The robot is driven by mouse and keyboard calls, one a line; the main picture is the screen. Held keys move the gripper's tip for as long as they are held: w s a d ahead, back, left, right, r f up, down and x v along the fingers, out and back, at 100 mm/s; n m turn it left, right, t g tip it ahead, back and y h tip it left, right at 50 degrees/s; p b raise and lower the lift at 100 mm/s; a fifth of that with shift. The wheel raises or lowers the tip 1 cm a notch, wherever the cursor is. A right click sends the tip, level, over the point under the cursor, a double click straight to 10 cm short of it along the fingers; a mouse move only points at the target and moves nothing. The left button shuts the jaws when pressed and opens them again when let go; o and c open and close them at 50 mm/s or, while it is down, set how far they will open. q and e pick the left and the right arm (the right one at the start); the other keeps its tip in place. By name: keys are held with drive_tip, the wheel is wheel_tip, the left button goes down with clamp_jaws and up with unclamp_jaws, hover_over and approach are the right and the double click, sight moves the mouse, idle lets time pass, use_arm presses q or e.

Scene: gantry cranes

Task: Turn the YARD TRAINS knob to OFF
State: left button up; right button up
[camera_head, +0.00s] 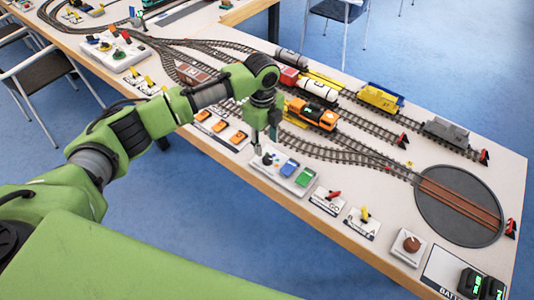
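A white control box (283,173) stands near the table's front edge, with a small dark-and-blue control (268,159), a blue part and a green part on top. A separate white box with a round brown-red knob (411,244) stands farther right, near the turntable. The labels are too small to read, so I cannot tell which is the YARD TRAINS knob. My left gripper (264,143) points down over the left end of the control box. Its two fingers look apart, with nothing seen between them. I cannot tell whether it touches the control. My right gripper is not in view.
Small lever boxes with a red lever (333,195) and a yellow lever (365,214) stand between the control box and the round knob. Tracks with an orange locomotive (312,114) and wagons lie behind. A dark turntable (459,207) is at right. Several orange switches (220,126) lie left of the gripper.

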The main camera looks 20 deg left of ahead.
sight(267, 158)
use_arm(q)
wheel_tip(267, 158, down, 8)
drive_tip(key=shift+w+d+r+p, duration=0.1)
drive_tip(key=shift+w+r+p, duration=0.05)
drive_tip(key=shift+r+p, duration=0.15)
drive_tip(key=c, duration=1.1)
